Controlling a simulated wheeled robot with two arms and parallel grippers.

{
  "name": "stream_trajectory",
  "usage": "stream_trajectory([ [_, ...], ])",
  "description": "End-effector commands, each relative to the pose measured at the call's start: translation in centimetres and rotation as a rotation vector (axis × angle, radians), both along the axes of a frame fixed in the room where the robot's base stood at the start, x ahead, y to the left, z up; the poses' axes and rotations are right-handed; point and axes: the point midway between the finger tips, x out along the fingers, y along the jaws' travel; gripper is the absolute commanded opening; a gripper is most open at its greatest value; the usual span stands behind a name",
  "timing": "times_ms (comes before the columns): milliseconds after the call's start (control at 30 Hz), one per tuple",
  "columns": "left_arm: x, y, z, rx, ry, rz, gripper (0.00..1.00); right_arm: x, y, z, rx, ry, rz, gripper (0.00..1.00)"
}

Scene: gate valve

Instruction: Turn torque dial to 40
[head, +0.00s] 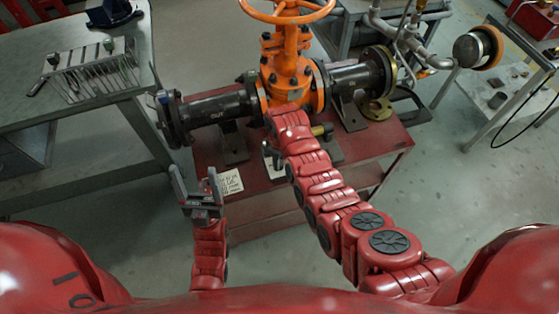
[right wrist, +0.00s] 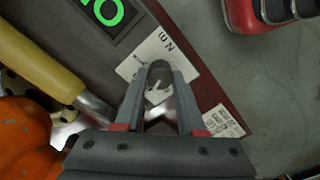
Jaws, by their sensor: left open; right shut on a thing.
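In the right wrist view, my right gripper (right wrist: 159,82) is shut on a grey round-topped knob, apparently the torque dial (right wrist: 159,70). The knob stands over a white plate (right wrist: 144,60) with dark lettering. A dark panel beside it has a green display (right wrist: 103,11), cut by the frame edge; a 0 is readable. In the head view, my right gripper (head: 271,154) is low in front of the orange valve, and the dial is hidden there. My left gripper (head: 198,184) is open and empty, in front of the red cart (head: 262,196).
The orange gate valve (head: 290,72) with black pipes (head: 215,110) stands on the cart. A yellow handle (right wrist: 38,62) lies close left of my right gripper. A grey workbench (head: 60,110) with tools is at left. Another table (head: 500,90) is at right.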

Motion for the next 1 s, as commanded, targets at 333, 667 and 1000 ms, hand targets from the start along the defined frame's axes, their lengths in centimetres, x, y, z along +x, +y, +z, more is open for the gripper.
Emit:
stream_trajectory([
  [333,0.01,0.0,-0.02,0.0,0.0,0.0,0.71,0.1,0.04,0.09,0.001,-0.003,0.031,0.0],
  [667,0.0,0.0,-0.02,0.0,0.0,0.0,0.71,0.09,0.03,0.07,0.001,-0.003,0.03,0.58],
  [1000,0.0,0.0,-0.03,0.0,0.0,0.0,0.71,0.05,0.02,0.03,0.0,-0.001,0.03,0.69],
])
